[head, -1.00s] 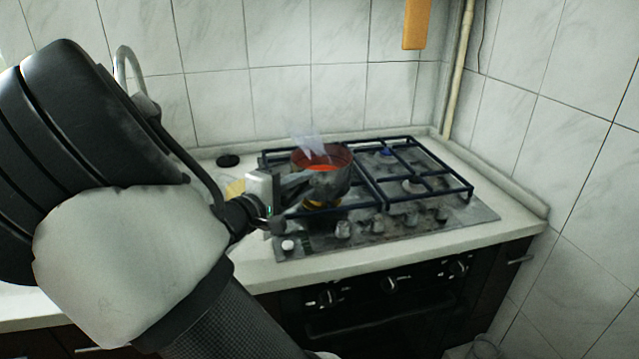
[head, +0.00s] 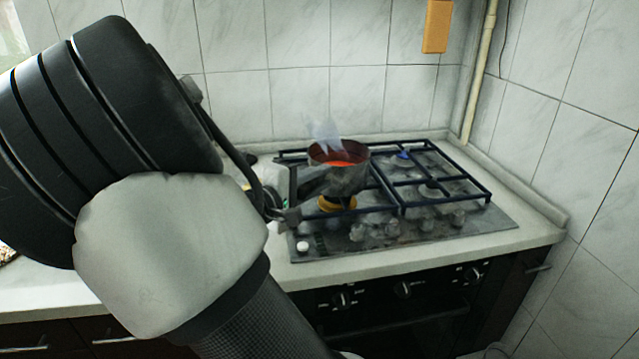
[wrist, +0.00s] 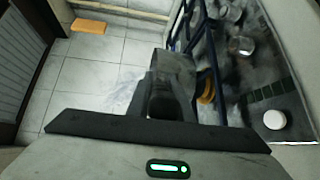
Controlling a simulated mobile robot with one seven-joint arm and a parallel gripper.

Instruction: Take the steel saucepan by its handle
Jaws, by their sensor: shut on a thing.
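The steel saucepan (head: 345,181) is over the front-left burner of the hob in the head view. It has a reddish inside with a glowing orange content, and pale steam rises from it. My gripper (head: 298,192) is at its left side, shut on the saucepan's dark handle (head: 314,182). A yellow-orange ring (head: 337,204) shows below the pan, and a gap seems to lie between them. In the wrist view the pan (wrist: 174,67) is ahead of my gripper (wrist: 170,105). The handle between the fingers is mostly hidden there.
Black grates (head: 431,189) cover the hob, with several knobs along its front (head: 390,228). A white counter (head: 400,255) surrounds it. Tiled walls (head: 330,95) stand behind and to the right. An orange block (head: 437,27) is on the back wall, near a pipe (head: 478,80).

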